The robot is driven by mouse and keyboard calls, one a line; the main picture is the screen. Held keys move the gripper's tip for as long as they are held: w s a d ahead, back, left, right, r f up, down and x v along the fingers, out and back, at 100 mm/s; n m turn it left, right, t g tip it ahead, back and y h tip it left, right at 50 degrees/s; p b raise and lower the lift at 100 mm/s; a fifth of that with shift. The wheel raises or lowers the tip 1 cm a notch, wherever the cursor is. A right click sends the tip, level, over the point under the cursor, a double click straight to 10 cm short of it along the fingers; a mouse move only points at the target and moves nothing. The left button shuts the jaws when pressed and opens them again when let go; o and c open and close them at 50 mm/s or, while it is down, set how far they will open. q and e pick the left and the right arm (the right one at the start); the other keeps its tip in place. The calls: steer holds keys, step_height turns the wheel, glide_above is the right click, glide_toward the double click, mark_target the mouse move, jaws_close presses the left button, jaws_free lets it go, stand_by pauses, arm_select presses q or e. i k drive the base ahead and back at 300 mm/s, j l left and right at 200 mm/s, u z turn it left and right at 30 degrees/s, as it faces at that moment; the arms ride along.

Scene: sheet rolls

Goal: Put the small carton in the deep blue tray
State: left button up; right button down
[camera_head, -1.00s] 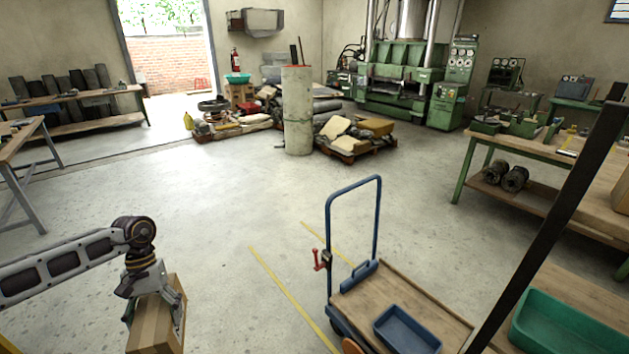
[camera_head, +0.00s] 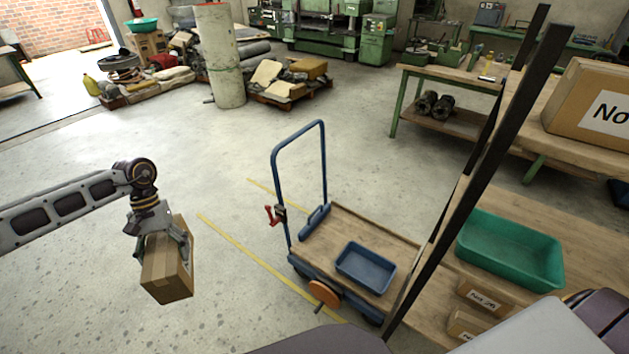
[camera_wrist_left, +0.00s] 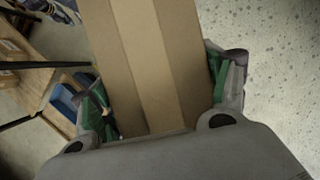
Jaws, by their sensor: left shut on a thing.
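My left gripper (camera_head: 160,240) is shut on a brown carton (camera_head: 168,273) and holds it in the air over the concrete floor, left of the cart. In the left wrist view the carton (camera_wrist_left: 155,60) fills the space between the green-padded fingers. The deep blue tray (camera_head: 366,268) lies on the wooden deck of a blue cart (camera_head: 330,225) and looks empty. A bit of blue also shows in the left wrist view at the left, partly hidden. My right gripper is not in view.
A dark upright post (camera_head: 470,190) stands right of the cart. A green tray (camera_head: 510,250) and small labelled boxes (camera_head: 485,295) sit on a wooden surface at the right. A large labelled carton (camera_head: 597,108) is on the bench behind. The floor between carton and cart is clear.

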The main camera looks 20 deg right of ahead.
mark_target(364, 271)
steer(key=i+z, duration=0.1)
steer(key=z, duration=0.3)
steer(key=i+j+z, duration=0.1)
steer(key=z, duration=0.3)
steer(key=i+j+z, duration=0.1)
steer(key=z, duration=0.25)
steer(key=i+j+z, duration=0.1)
steer(key=z, duration=0.3)
steer(key=i+j+z, duration=0.1)
steer(key=z, duration=0.15)
steer(key=j+z, duration=0.1)
steer(key=z, duration=0.15)
steer(key=i+j+z, duration=0.2)
steer(key=j+z, duration=0.15)
